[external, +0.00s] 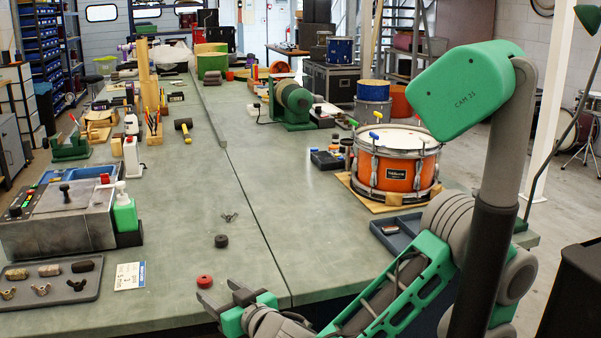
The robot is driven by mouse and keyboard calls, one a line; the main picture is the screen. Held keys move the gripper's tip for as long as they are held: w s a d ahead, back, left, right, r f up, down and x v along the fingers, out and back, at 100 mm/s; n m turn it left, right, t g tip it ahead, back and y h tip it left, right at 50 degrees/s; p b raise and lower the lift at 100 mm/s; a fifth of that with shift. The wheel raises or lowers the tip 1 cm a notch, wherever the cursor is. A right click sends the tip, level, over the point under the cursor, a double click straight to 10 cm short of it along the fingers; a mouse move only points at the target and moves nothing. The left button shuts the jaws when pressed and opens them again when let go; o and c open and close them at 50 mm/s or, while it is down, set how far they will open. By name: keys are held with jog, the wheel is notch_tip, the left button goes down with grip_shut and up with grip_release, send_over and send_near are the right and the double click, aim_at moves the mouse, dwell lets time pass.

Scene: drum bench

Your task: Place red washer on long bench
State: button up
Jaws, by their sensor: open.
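The red washer (205,281) is a small round red piece lying flat on the long bench (185,235), near its front edge. The long bench has a grey-green top with a dark seam along it. My gripper (219,297) is open, low over the front of the bench, with its fingers pointing left. The washer is just beyond and left of the fingertips. It appears apart from the fingers, though how close they are is hard to tell. Nothing shows between the fingers.
A dark round piece (221,241) and a wing nut (229,217) lie beyond the washer. A tray (62,297) of small parts and a white card (130,276) are at left. An orange drum (396,165) stands at right. The middle of the bench is mostly clear.

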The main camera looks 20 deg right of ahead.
aim_at(205, 279)
jog(key=x, duration=0.6)
jog(key=shift+w+r, duration=0.1)
jog(key=shift+w, duration=0.3)
jog(key=shift+c, duration=0.3)
grip_shut()
